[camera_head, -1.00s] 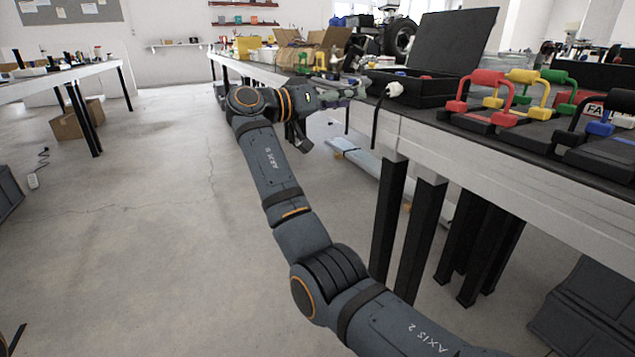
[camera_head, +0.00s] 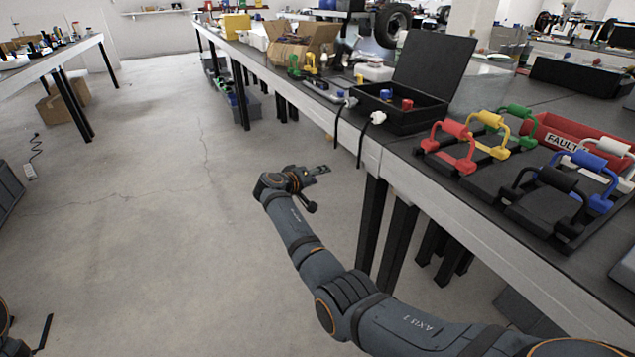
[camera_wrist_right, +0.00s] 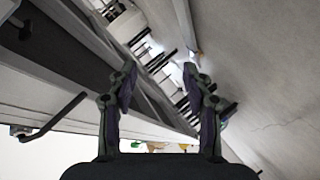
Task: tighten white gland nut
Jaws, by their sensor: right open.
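My right gripper (camera_head: 318,171) is open and empty, low over the floor, left of the table edge and apart from both fittings. Its spread fingers also show in the right wrist view (camera_wrist_right: 160,82). Only a dark part of my left arm shows at the bottom left corner.
An open black case (camera_head: 405,105) stands behind the fittings. Coloured handles on black blocks (camera_head: 455,145) and a red bin (camera_head: 580,135) fill the near right of the table (camera_head: 410,155).

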